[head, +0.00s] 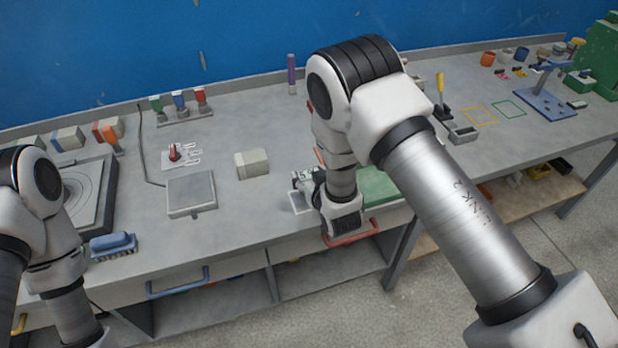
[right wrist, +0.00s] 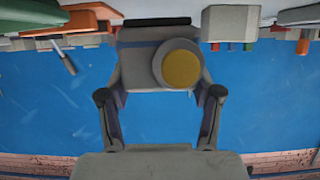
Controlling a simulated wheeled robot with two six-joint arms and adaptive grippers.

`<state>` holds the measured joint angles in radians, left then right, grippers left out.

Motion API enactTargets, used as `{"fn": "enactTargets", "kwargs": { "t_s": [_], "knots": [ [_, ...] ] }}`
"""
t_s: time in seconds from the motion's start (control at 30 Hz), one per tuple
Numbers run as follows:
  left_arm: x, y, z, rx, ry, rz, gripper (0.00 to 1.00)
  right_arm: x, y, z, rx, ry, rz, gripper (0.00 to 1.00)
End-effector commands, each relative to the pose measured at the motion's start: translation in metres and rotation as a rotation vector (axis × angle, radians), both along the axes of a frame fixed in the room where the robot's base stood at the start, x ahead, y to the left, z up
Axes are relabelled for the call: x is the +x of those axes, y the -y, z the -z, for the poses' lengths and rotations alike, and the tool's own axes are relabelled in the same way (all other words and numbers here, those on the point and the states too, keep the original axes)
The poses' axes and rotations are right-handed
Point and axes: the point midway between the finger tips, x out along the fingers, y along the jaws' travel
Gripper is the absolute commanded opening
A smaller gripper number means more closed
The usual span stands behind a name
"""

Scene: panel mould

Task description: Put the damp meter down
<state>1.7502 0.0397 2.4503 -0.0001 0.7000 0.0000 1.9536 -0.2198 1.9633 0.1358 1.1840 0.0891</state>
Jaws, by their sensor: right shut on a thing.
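My right gripper (right wrist: 160,88) is shut on the damp meter (right wrist: 138,62), a grey block with a bluish band and a round yellow disc, which sits between the two fingers in the right wrist view. In the head view my right gripper (head: 307,182) is low over the bench's front part, largely hidden by my own arm, so little of the meter can be made out. A white outlined rectangle (head: 298,208) on the bench lies just below it. I cannot tell whether the meter touches the bench. My left arm shows at the left, but its gripper is out of view.
On the grey bench (head: 235,215), a grey square plate (head: 190,191) and a pale block (head: 252,163) stand left of the gripper. A green surface (head: 378,187) lies close on its right. A blue brush (head: 112,244) is near the front left. A red drawer handle (head: 352,234) juts out below.

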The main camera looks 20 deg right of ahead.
Motion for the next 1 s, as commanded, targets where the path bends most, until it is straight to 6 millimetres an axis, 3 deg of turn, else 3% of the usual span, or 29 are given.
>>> {"fn": "enactTargets", "kwargs": {
  "t_s": [0.03,0.27,0.6,0.63,0.7,1.0],
  "knots": [
    [0.0,0.0,-0.004,0.0,0.0,0.0,1.0,0.008,-0.002,-0.003,0.001,0.005,-0.001,0.12],
    [0.0,0.0,-0.018,0.0,0.0,-0.001,1.0,0.007,-0.002,0.034,0.0,0.001,0.0,0.12],
    [0.0,0.0,-0.011,0.0,0.0,0.0,1.0,0.007,-0.002,0.041,0.0,0.003,-0.001,0.12],
    [0.0,0.0,-0.012,0.0,0.0,0.0,1.0,0.006,-0.002,0.04,0.0,0.001,-0.001,0.71],
    [0.0,0.0,-0.013,0.0,0.0,0.0,1.0,0.006,-0.002,0.039,0.0,0.001,-0.001,0.89],
    [0.0,0.0,-0.014,0.0,0.0,0.0,1.0,0.006,-0.002,0.038,0.0,0.001,-0.001,0.89]
  ]
}}
